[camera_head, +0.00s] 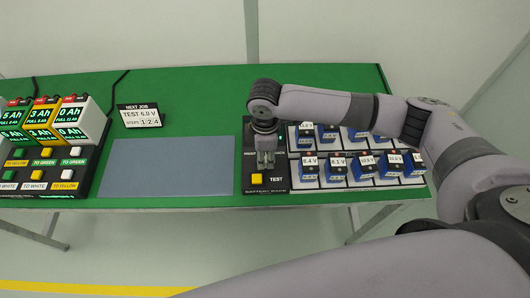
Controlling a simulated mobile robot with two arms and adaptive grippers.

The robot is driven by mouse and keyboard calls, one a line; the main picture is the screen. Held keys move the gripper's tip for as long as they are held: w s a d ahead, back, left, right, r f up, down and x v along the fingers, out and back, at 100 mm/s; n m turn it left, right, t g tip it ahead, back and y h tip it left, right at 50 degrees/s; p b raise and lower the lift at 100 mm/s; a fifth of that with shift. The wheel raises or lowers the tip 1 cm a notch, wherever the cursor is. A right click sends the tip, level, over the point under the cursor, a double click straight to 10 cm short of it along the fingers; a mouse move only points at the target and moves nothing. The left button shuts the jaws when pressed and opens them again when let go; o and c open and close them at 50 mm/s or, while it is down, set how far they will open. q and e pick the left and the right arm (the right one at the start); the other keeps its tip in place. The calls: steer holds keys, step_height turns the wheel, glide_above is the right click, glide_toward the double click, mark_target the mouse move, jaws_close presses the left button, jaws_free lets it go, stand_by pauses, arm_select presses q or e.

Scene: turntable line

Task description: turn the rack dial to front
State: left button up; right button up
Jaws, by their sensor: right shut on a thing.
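The rack panel (278,185) is a black box at the left end of the battery rack, with a yellow TEST button (257,178) at its front. My right gripper (265,163) points down onto this panel, behind the yellow button. It is shut on the rack dial, which its fingers and wrist hide almost fully. I cannot tell which way the dial points. My left gripper is not in view.
Several blue batteries with white voltage labels stand in the rack (333,185) right of the panel, under my right forearm. A grey mat (167,168) lies bare to the left. A sign (139,117) reads TEST 6.0 V. Coloured charger units (86,118) stand far left.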

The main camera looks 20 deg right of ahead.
steer(key=shift+r+n+p, duration=0.2)
steer(key=shift+n+p, duration=0.7)
steer(key=n+p, duration=0.2)
steer(key=shift+n, duration=0.3)
steer(key=shift+f+n+p, duration=0.1)
steer(key=shift+n+p, duration=0.4)
steer(key=shift+n, duration=0.7)
steer(key=shift+n+p, duration=0.4)
steer(key=shift+n, duration=0.8)
steer(key=shift+f, duration=0.1)
steer(key=o, duration=1.2)
steer(key=shift+c, duration=0.2)
